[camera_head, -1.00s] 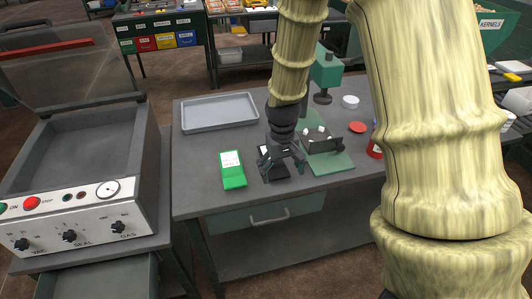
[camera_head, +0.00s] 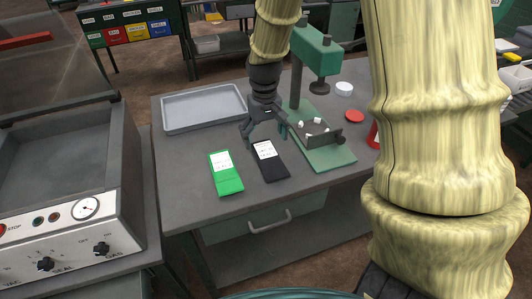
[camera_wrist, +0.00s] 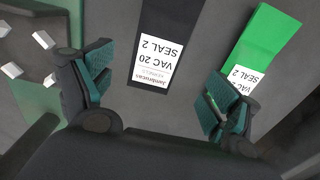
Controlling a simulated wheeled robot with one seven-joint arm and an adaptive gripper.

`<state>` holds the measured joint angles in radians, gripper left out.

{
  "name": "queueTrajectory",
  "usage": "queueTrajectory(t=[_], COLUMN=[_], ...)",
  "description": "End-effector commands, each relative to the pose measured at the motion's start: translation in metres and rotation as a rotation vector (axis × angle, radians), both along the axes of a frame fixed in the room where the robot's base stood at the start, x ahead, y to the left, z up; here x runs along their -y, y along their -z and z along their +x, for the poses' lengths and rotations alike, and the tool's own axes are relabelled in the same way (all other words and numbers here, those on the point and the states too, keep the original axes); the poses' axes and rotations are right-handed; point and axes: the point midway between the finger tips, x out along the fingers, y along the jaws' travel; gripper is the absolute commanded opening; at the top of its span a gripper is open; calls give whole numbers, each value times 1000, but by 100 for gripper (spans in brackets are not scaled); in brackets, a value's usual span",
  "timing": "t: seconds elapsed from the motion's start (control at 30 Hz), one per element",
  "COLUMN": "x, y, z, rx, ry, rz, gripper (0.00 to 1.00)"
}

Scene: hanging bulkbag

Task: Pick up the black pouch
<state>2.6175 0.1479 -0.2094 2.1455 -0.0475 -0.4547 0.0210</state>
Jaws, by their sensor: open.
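The black pouch (camera_head: 271,169) lies flat on the grey table, with a white label on its far end. In the wrist view the black pouch (camera_wrist: 158,16) lies ahead of and between the fingers, its label reading "VAC 20 SEAL 2". My gripper (camera_head: 265,130) is open and empty, just beyond the labelled end of the pouch and apart from it. In the wrist view my gripper (camera_wrist: 155,95) shows both fingers spread wide, with bare table between them.
A green pouch (camera_head: 226,181) lies just left of the black one. A grey tray (camera_head: 205,124) is behind. A green press (camera_head: 325,152) with a dark pan of white cubes stands close on the right. A vacuum sealer (camera_head: 75,195) is at left. The table in front is clear.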

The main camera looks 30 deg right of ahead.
Motion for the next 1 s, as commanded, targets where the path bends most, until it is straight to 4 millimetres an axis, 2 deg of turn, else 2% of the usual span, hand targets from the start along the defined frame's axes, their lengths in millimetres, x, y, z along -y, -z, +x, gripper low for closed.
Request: queueTrajectory(t=[0.27, 0.7, 1.0], x=[2, 6, 6], y=[12, 53, 58], z=[-1, -1, 0], rx=[-1, -1, 1], ry=[2, 2, 3], rz=[0, 0, 0], gripper=[89, 89, 89])
